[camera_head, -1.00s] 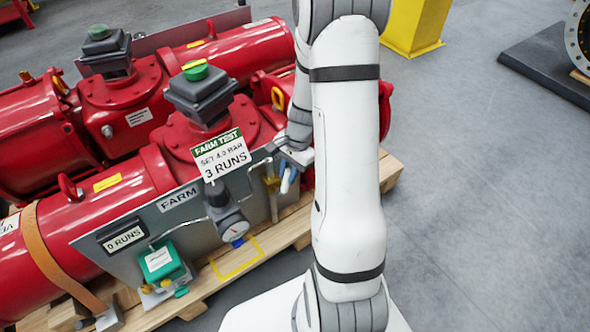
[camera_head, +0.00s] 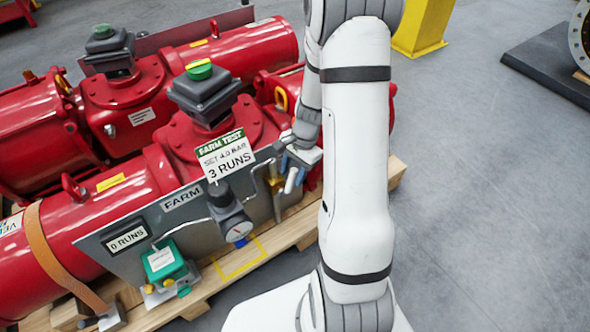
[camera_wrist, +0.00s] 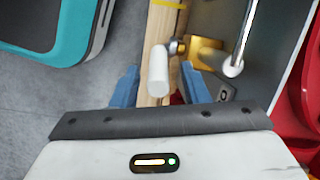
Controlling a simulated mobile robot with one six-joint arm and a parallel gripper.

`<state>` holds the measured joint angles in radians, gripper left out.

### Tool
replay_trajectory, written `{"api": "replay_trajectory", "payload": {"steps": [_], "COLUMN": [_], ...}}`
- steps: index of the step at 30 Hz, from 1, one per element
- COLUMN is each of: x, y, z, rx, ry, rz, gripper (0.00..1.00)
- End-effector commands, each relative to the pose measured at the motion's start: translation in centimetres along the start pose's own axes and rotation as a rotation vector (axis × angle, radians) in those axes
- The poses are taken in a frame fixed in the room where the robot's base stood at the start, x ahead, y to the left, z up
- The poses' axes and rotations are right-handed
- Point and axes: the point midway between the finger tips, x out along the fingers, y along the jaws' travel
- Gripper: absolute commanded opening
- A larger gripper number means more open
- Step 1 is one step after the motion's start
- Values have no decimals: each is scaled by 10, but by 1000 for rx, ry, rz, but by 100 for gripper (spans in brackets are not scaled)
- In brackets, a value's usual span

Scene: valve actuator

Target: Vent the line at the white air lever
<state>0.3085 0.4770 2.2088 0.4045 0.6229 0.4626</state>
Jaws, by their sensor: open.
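The white air lever (camera_wrist: 158,70) sits at a small brass valve (camera_wrist: 205,55) on the grey panel, seen close up in the wrist view. My gripper (camera_wrist: 159,72) is open, with one blue finger on each side of the lever and a visible gap to each. In the head view my gripper (camera_head: 292,172) is at the right end of the FARM panel (camera_head: 205,210), and the white lever (camera_head: 291,181) shows small between its fingers. My arm hides part of the panel's right end.
A pressure gauge (camera_head: 238,231) and a green box (camera_head: 163,260) are on the panel. A bent metal tube (camera_wrist: 242,40) runs right of the valve. Red actuators (camera_head: 90,215) lie on a wooden pallet (camera_head: 215,277).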

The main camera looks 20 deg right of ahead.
Motion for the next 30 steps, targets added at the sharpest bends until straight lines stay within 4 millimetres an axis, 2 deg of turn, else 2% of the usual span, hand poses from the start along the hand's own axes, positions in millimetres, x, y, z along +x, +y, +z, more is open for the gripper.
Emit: {"api": "replay_trajectory", "payload": {"steps": [6,12,16,24,28,30], "x": [-39,-67,-74,-75,-78,-86], "y": [-1,-2,-2,-2,-2,-3], "z": [0,0,0,-1,3,12], "rx": [1,-1,0,-1,-21,-65], "ry": [3,3,1,1,7,17], "rz": [-3,-2,-1,0,-1,1], "gripper": [41,41,41,41,30,25]}}
